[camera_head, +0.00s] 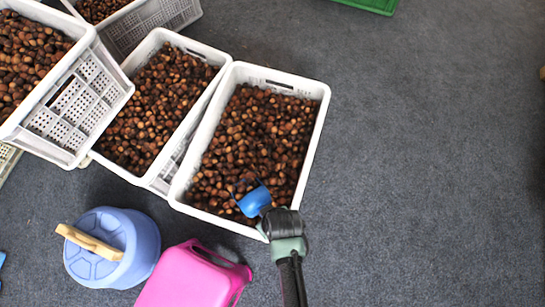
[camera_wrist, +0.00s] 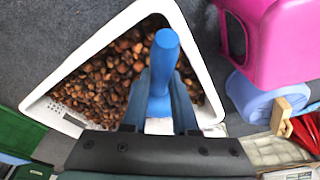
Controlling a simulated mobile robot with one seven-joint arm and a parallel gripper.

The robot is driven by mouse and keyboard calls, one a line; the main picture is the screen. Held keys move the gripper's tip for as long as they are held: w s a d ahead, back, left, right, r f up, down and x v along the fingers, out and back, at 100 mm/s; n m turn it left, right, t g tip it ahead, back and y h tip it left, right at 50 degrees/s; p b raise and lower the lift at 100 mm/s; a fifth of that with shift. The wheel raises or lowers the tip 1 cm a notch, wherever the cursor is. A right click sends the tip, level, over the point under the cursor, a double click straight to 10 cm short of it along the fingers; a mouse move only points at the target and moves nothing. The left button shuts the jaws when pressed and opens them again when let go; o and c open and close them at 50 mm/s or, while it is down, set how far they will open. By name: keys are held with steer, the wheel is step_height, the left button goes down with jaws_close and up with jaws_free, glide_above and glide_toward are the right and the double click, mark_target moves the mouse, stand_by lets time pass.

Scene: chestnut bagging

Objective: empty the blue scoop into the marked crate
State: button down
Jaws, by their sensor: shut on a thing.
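My gripper (camera_head: 276,214) is shut on the handle of the blue scoop (camera_head: 254,201), at the near end of the right-hand white crate (camera_head: 325,108). The scoop is over or touching the chestnuts in that crate; I cannot tell how deep it sits or whether it holds any. In the wrist view, the scoop's blue handle (camera_wrist: 166,52) stands between the fingers of my gripper (camera_wrist: 158,100), with the white crate's rim (camera_wrist: 80,55) around the chestnuts behind it. The scoop's bowl is hidden there. I cannot make out a mark on any crate.
Another white crate of chestnuts (camera_head: 160,36) stands directly left, with a further one (camera_head: 75,100) beyond it. A pink container (camera_head: 195,275) and a blue lidded tub (camera_head: 140,245) stand in front. A green crate edge (camera_head: 370,5) shows at the top. The carpet at right is clear.

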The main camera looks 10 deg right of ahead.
steer(key=w+r, duration=0.1)
steer(key=r+g, duration=0.1)
steer(key=w+a+r+g+p, duration=0.1)
steer(key=shift+w+r+h, duration=0.3)
steer(key=shift+r+h, duration=0.05)
steer(key=shift+h, duration=0.05)
steer(key=w+a+r+g+h+b, duration=0.2)
steer(key=w+r+g+b, duration=0.1)
steer(key=w+r+g, duration=0.2)
steer(key=shift+w+a+g+b, duration=0.35)
steer(key=shift+w+g+b, duration=0.05)
steer(key=shift+w, duration=0.5)
steer(key=shift+s+p, duration=0.1)
steer(key=shift+p, duration=0.2)
